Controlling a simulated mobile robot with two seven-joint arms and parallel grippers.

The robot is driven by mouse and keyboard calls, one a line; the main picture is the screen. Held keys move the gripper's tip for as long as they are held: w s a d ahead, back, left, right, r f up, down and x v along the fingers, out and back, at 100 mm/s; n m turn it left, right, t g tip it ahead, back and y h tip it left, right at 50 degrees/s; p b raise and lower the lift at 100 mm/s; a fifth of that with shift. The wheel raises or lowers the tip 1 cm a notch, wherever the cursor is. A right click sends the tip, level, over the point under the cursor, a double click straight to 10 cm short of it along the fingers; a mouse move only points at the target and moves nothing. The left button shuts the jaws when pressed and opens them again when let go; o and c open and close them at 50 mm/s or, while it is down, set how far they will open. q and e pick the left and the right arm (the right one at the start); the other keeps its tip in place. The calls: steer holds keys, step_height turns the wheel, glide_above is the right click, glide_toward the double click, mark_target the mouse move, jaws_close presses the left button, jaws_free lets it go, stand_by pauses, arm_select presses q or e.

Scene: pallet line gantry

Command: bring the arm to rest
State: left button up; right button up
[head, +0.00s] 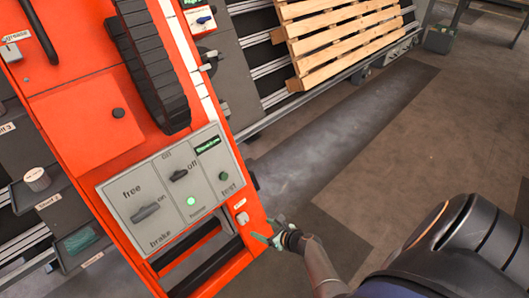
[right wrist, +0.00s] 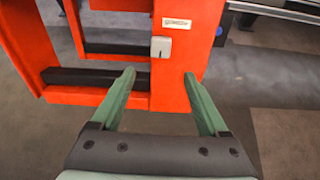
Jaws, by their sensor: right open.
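My right gripper (head: 268,240) is near the lower right edge of the orange gantry frame (head: 85,130) in the head view. In the right wrist view its two green fingers (right wrist: 160,88) are apart with nothing between them. Beyond them stands an orange post with a small grey box (right wrist: 161,47). I cannot tell how close the fingertips are to the post. My right arm (head: 318,268) reaches in from the lower right. My left gripper does not show in the head view.
Dark bins stand at left. Floor (head: 370,140) to the right is clear.

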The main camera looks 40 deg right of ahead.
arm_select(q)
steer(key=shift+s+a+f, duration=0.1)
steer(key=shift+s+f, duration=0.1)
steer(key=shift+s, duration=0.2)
arm_select(e)
steer(key=shift+s, duration=0.1)
arm_select(q)
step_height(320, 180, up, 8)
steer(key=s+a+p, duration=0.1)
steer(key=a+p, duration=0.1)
steer(key=p, duration=0.8)
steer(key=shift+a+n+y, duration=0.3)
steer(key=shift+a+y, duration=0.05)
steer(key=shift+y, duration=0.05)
arm_select(e)
steer(key=s+a+r+m+g, duration=0.1)
steer(key=s+a+r+m, duration=0.7)
steer(key=m, duration=0.9)
steer(key=s+a+r+m+g+y, duration=0.1)
steer(key=s+a+r+m, duration=0.7)
steer(key=m, duration=0.9)
step_height(320, 180, up, 3)
steer(key=shift+a+f+m, duration=0.1)
steer(key=shift+a+m, duration=0.2)
steer(key=shift+a, duration=0.85)
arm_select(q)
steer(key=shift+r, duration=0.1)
arm_select(e)
steer(key=shift+s, duration=0.1)
